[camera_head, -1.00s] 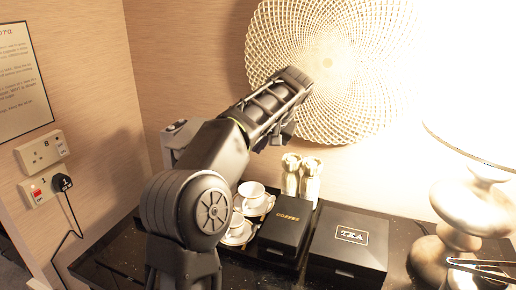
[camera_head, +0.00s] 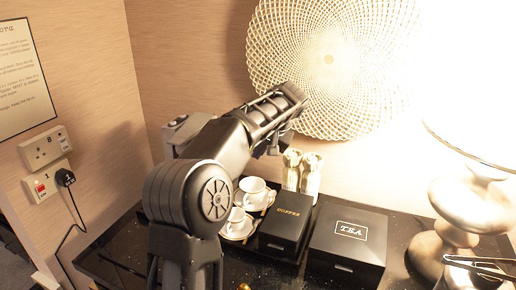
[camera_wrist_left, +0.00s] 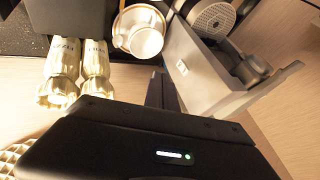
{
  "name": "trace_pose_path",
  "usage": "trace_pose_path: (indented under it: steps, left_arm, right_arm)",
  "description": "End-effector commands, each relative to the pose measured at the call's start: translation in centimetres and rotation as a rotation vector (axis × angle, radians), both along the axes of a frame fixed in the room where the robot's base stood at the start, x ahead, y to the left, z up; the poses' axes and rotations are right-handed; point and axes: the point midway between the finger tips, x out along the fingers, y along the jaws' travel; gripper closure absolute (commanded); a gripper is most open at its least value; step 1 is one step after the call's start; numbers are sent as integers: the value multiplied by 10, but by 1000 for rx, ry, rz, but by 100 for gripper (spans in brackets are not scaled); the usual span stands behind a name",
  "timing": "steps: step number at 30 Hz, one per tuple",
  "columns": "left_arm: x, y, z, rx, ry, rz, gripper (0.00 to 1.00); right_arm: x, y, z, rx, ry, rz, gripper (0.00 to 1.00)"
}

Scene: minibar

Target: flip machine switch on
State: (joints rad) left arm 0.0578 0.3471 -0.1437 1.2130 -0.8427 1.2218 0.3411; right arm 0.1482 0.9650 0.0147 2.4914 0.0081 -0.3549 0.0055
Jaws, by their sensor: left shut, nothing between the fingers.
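The grey coffee machine (camera_wrist_left: 205,75) is at the right in the left wrist view. A small pale rectangle (camera_wrist_left: 182,67) shows on its side; I cannot tell if it is the switch. In the head view only a grey part of what looks like the machine (camera_head: 172,140) shows behind my arm. My left gripper (camera_wrist_left: 162,90) is shut and empty, its fingers close to the machine's near edge; I cannot tell if they touch. In the head view it hangs at the end of my arm, mostly hidden.
White cups (camera_head: 255,192) stand beside the arm. A black coffee box (camera_head: 286,228), a tea box (camera_head: 348,250) and gold bottles (camera_head: 310,175) are to the right. A lamp (camera_head: 465,215) stands at far right. A wall socket with plug (camera_head: 48,180) is at left.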

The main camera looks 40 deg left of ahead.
Motion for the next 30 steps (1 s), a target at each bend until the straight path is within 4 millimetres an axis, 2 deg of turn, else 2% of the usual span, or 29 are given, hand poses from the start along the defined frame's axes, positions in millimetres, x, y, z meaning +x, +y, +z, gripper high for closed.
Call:
trace_pose_path:
  steps: [10,12,18,30]
  left_arm:
    - [13,38,-56,-2,6,2,100]
    - [9,51,-54,-1,2,6,100]
    - [3,70,-59,-1,1,2,100]
    - [2,74,-61,-1,0,0,100]
  right_arm:
    - [-2,-1,18,-5,7,-2,64]
    - [-3,-2,25,-6,9,-2,64]
    - [-3,-3,32,-9,13,-3,64]
    - [-3,-3,32,-9,14,-3,64]
